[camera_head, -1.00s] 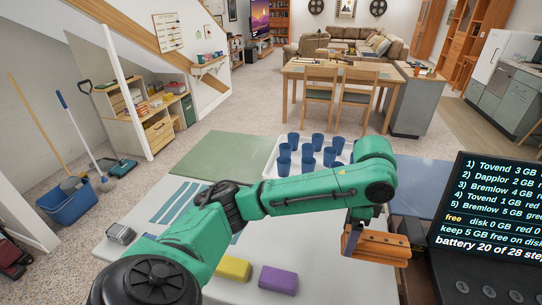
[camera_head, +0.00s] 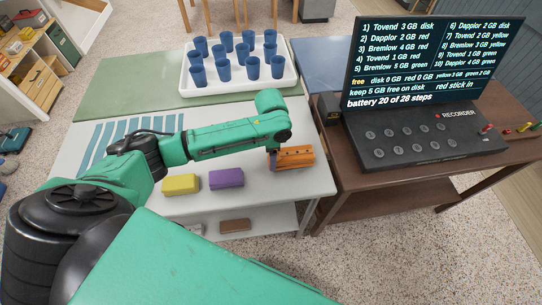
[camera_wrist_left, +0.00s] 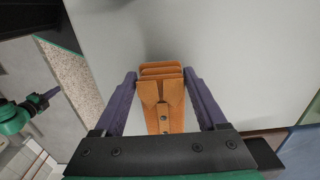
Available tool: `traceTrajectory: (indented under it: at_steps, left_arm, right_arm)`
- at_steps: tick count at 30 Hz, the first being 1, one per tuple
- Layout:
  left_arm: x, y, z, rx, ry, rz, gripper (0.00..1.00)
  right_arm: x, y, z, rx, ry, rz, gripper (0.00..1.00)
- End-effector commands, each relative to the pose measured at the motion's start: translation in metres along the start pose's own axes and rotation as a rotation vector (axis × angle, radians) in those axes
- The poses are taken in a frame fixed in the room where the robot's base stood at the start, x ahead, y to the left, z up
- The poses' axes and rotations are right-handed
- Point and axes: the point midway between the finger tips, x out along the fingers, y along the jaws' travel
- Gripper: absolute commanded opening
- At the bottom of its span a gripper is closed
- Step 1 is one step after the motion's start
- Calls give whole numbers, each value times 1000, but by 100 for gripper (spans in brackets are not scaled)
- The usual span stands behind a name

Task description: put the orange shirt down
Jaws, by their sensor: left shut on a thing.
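The orange shirt (camera_head: 296,156) is a folded, block-like bundle with dark buttons, near the right end of the pale table. My left gripper (camera_head: 274,158) is shut on it. In the left wrist view the shirt (camera_wrist_left: 164,112) sits between the two purple fingers of my left gripper (camera_wrist_left: 163,88), with the pale tabletop behind it. I cannot tell whether the shirt touches the table. A green part with a purple tip (camera_wrist_left: 42,100), seemingly my right gripper, shows at the left of the wrist view; its jaws are unclear.
A yellow bundle (camera_head: 181,184) and a purple bundle (camera_head: 226,178) lie on the pale table (camera_head: 312,182) in front. Blue strips (camera_head: 106,139) lie at left. A white tray (camera_head: 187,87) of blue cups stands behind. The recorder (camera_head: 432,150) stands on a brown table at right.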

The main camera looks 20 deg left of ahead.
Motion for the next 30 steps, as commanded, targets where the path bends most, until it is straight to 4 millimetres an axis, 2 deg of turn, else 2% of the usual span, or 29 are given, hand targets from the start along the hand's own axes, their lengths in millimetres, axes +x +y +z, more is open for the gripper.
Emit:
traceTrajectory:
  at_steps: [3, 12, 13, 14, 15, 21, 24, 26, 30]
  left_arm:
    - [15, 0, 0, -1, 1, -1, 16]
    - [18, 0, 0, 0, 1, -1, 16]
    - [18, 0, 0, 0, 1, -1, 82]
    - [18, 0, 0, 0, 1, -1, 93]
    - [18, 0, 0, 0, 1, -1, 100]
    - [18, 0, 0, 0, 1, -1, 100]
    - [11, -1, -1, -1, 3, -2, 100]
    - [2, -1, -1, 0, 4, -1, 100]
    - [-34, -2, -1, 0, 5, -5, 100]
  right_arm:
    - [-1, 0, 4, 0, -6, -1, 0]
    - [0, -1, 4, 0, -8, -1, 0]
    - [-1, -1, 4, 0, -8, -1, 0]
    - [-1, -1, 5, 0, -8, -1, 0]
    - [-1, -1, 5, 0, -8, -1, 0]
    - [-1, -1, 5, 0, -9, -1, 0]
    - [0, -1, 5, -1, -9, -2, 0]
    - [0, -1, 5, -1, -9, -2, 0]
    - [3, -1, 5, -1, -8, -2, 0]
